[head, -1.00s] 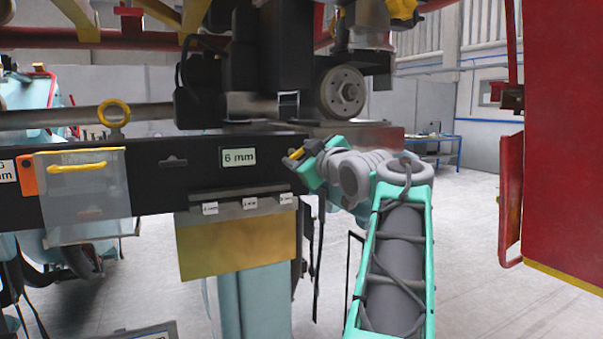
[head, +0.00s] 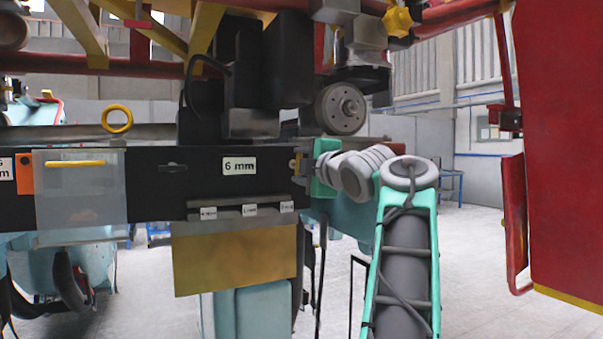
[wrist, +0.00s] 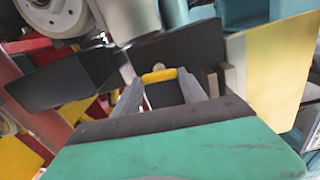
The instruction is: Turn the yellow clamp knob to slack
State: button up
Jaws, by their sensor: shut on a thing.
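The yellow clamp knob (head: 398,20) is a lobed knob at the top right in the head view, beside a grey block under the red rail. My gripper (head: 299,166) is at the right end of the black beam, well below and left of that knob. In the wrist view my gripper (wrist: 160,88) is shut on a small dark piece with a yellow top (wrist: 160,76). The piece's full shape is hidden between the fingers. I cannot pick out the clamp knob for certain in the wrist view.
The black beam (head: 150,190) carries a 6 mm label (head: 239,166) and a clear holder (head: 80,205). A brass-coloured plate (head: 235,262) hangs below it. A grey wheel (head: 341,108) stands above my gripper. A red panel (head: 570,150) is at the right; floor between is open.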

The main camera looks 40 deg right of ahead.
jog(key=shift+n, duration=0.5)
jog(key=o, duration=1.4)
jog(key=shift+c, duration=0.2)
jog(key=b+v, duration=0.1)
jog(key=v, duration=0.6)
jog(key=shift+s, duration=0.4)
jog(key=shift+a, duration=0.15)
